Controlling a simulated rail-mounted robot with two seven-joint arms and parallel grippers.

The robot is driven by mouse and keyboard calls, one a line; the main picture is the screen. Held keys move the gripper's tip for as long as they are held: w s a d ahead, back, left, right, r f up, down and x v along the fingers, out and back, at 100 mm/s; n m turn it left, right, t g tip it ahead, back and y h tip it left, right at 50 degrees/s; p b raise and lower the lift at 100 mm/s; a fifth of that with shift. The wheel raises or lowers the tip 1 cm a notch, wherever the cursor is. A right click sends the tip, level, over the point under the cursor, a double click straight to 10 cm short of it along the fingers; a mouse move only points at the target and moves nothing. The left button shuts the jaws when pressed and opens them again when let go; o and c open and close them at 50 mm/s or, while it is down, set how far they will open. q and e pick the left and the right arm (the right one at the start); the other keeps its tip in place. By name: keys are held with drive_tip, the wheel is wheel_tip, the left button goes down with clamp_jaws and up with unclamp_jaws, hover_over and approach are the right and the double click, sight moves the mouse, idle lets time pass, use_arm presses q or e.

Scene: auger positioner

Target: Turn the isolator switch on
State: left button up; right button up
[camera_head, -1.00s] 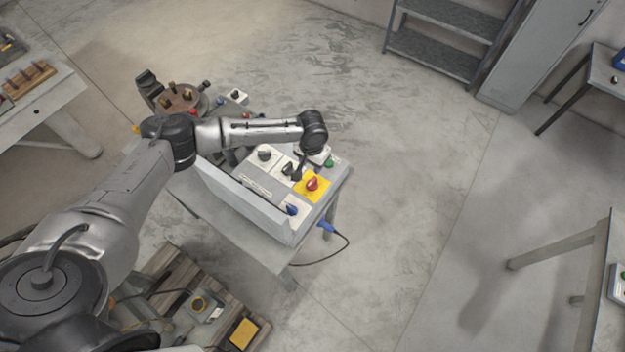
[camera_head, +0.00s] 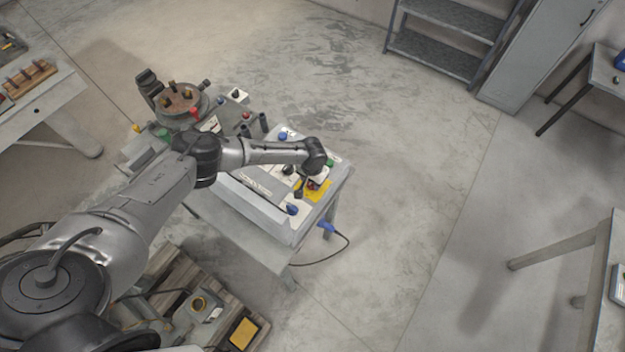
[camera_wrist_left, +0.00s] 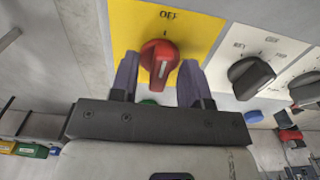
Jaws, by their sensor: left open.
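The isolator switch is a red knob (camera_wrist_left: 160,62) on a yellow plate (camera_wrist_left: 200,28) in the left wrist view. Its white mark runs roughly upright, and the label OFF stands above it. In the head view the yellow plate (camera_head: 323,194) sits on the sloped grey control box (camera_head: 262,212), with the knob partly hidden by my gripper. My left gripper (camera_head: 308,187) is open over the knob. In the left wrist view its two fingers (camera_wrist_left: 158,82) stand on either side of the knob, with gaps visible. My right gripper is in neither view.
In the wrist view, a black knob (camera_wrist_left: 250,77) sits on a white plate right of the switch. In the head view, a blue knob (camera_head: 292,209) is near the box's front corner. A blue plug (camera_head: 327,227) with a cable hangs at the side. Open floor lies to the right.

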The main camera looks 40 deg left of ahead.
use_arm(q)
clamp_jaws()
idle(0.3)
drive_tip(key=m, duration=0.4)
drive_tip(key=shift+m, duration=0.4)
drive_tip(key=m, duration=0.4)
drive_tip(key=shift+m+b, duration=0.3)
drive_tip(key=shift+b, duration=0.1)
drive_tip(key=m, duration=0.5)
drive_tip(key=shift+m+b, duration=0.4)
drive_tip(key=shift+m, duration=1.1)
drive_tip(key=shift+d+m, duration=0.1)
drive_tip(key=shift+m, duration=0.3)
